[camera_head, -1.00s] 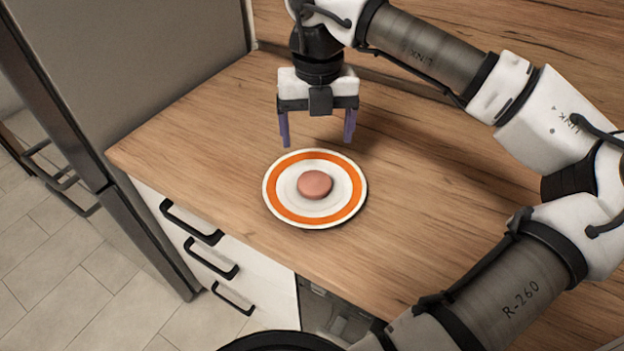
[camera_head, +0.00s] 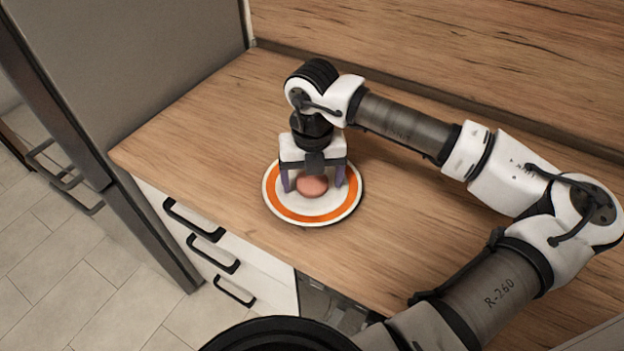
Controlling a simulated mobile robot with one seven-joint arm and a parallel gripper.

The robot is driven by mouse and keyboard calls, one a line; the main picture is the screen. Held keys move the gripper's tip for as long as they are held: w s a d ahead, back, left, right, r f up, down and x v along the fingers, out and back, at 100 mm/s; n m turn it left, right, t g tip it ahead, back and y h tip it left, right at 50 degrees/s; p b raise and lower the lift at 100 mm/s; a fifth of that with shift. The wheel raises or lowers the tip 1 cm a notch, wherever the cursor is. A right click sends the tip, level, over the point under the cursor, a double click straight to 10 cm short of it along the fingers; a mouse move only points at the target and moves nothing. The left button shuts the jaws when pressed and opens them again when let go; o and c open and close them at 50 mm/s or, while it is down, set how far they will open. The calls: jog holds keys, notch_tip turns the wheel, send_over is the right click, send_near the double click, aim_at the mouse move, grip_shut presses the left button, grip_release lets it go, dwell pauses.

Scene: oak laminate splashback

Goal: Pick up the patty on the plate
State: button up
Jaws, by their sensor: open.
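A round pinkish-brown patty (camera_head: 313,187) lies near the middle of a white plate with an orange ring (camera_head: 305,214) on the wooden counter. My gripper (camera_head: 313,187) is open and low over the plate, pointing down. One purple finger is to the left of the patty and the other to its right, with a gap on the left. The far edge of the patty is hidden behind the gripper's body. I cannot tell whether the fingertips touch the plate.
The wooden counter (camera_head: 220,130) is clear around the plate. A tall grey fridge (camera_head: 150,70) stands at the left. A wooden splashback (camera_head: 450,50) rises behind. White drawers with black handles (camera_head: 213,255) are below the counter's front edge.

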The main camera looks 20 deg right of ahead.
jog(key=c, duration=1.1)
jog(key=shift+r, duration=0.15)
